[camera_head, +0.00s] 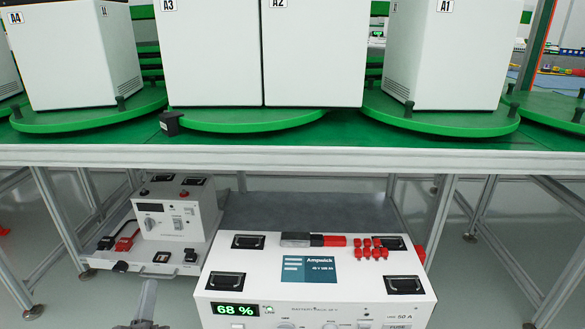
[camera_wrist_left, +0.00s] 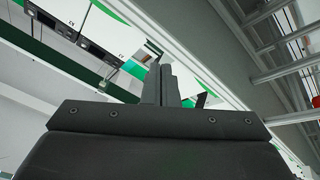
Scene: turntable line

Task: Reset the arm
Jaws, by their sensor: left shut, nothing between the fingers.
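My left gripper (camera_head: 149,286) comes in at the bottom edge of the head view, left of the white battery unit and below the small white device. In the left wrist view its two dark fingers (camera_wrist_left: 165,75) stand close together, shut with nothing between them. My right gripper is in neither view.
A green-topped table (camera_head: 300,143) carries white cabinets on green turntables (camera_head: 85,119). Below stand a battery unit (camera_head: 260,284) reading 68 %, with red connectors (camera_head: 375,247) on top, and a smaller device (camera_head: 172,217) on a tray. Metal legs (camera_head: 438,223) flank them.

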